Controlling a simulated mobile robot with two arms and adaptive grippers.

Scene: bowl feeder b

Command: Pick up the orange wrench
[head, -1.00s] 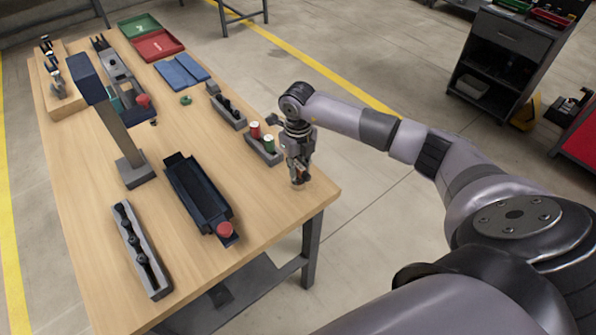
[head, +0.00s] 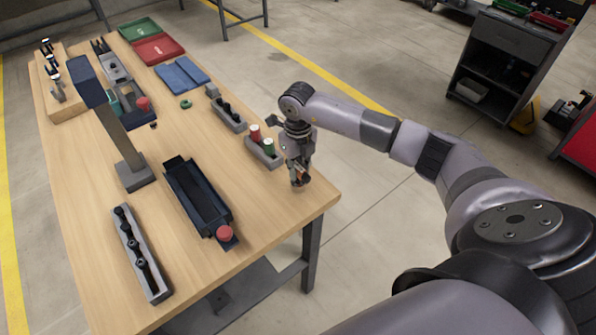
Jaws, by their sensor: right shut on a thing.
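My right gripper (head: 299,181) points down at the right front edge of the wooden table (head: 262,205). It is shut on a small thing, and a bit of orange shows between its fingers. This looks like the orange wrench (head: 298,171), but the fingers hide most of it, so its shape cannot be made out. I cannot tell whether it still touches the table top. My left gripper is not in view.
A dark blue tray fixture (head: 197,195) and a long grey rack (head: 141,250) lie nearer the front. A post (head: 125,145) stands mid-left. Red (head: 158,50) and green trays (head: 138,30) lie at the back.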

